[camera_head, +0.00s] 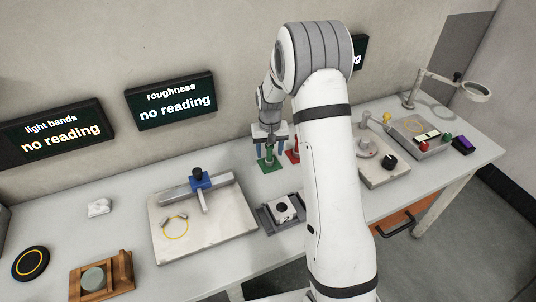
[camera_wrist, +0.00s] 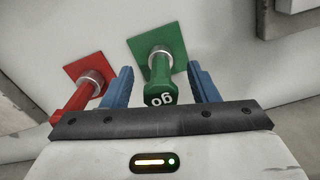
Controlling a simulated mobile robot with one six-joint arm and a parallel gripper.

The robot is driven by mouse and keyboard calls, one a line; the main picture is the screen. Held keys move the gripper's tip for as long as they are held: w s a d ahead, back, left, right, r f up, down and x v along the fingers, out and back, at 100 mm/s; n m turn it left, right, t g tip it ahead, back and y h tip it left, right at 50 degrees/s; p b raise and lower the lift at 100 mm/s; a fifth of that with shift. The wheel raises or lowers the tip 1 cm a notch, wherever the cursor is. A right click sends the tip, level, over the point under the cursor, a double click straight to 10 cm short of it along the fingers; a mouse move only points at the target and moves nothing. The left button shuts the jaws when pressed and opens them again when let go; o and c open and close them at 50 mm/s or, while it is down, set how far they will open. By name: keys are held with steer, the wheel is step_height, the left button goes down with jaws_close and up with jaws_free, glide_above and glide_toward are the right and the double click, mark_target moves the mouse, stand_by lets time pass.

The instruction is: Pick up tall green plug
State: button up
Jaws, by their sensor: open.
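The tall green plug (camera_wrist: 158,94) stands on a green square base (camera_wrist: 174,38) on the bench. It has a metal collar and a "90"-like marking on its end, seen upside down as "06". In the head view the green plug (camera_head: 269,155) is at the back of the bench below my gripper. My gripper (camera_wrist: 160,82) is open, with one blue finger on each side of the green plug. It also shows in the head view (camera_head: 272,150). I cannot tell whether either finger touches the plug.
A red plug (camera_wrist: 84,88) on a red base stands close to the left finger in the wrist view; in the head view this red plug (camera_head: 293,151) is partly behind my arm. A grey vise-like block (camera_head: 283,208) and a stone plate (camera_head: 235,218) lie nearer the front.

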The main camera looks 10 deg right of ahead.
steer(key=shift+f, duration=1.35)
steer(key=shift+c, duration=0.4)
jaws_close()
steer(key=shift+r, duration=0.1)
